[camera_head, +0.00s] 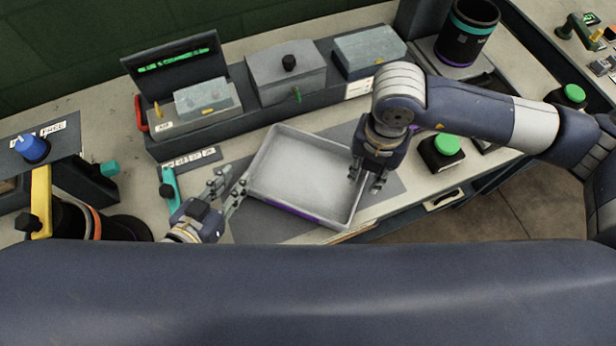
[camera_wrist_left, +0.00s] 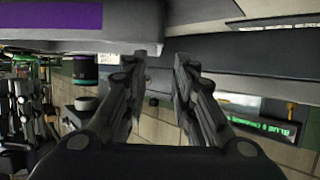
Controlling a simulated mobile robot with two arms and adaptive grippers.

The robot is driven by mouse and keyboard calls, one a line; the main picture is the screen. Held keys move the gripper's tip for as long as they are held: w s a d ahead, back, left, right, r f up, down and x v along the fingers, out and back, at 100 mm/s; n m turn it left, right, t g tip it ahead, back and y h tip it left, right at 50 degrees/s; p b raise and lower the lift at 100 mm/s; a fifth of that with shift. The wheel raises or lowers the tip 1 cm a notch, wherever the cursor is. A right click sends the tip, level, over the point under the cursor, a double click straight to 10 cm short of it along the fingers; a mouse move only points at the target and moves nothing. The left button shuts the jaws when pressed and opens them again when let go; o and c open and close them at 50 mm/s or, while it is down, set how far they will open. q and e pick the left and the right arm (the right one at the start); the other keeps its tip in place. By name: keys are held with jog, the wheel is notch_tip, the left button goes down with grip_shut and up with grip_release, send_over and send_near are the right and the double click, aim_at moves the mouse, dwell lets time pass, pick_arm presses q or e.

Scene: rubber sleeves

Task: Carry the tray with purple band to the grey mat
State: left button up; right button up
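The light grey tray (camera_head: 300,172) with a purple band on its near wall (camera_head: 290,215) lies on the counter, over a darker grey mat (camera_head: 262,227). Its banded wall also shows at the upper left of the left wrist view (camera_wrist_left: 85,16). My left gripper (camera_head: 236,186) is beside the tray's left wall. In the left wrist view its fingers (camera_wrist_left: 164,58) are apart, with the tray's corner close to their tips and nothing clearly held. My right gripper (camera_head: 368,180) points down at the tray's right wall, one finger on each side, with a gap between them.
Behind the tray are a grey box with a black knob (camera_head: 286,70), a stone-like block (camera_head: 370,50) and a green-lit display (camera_head: 178,60). A green button (camera_head: 446,146) is to the right. A teal-handled item (camera_head: 168,186) is left of my left gripper.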

jog(key=shift+r, duration=1.35)
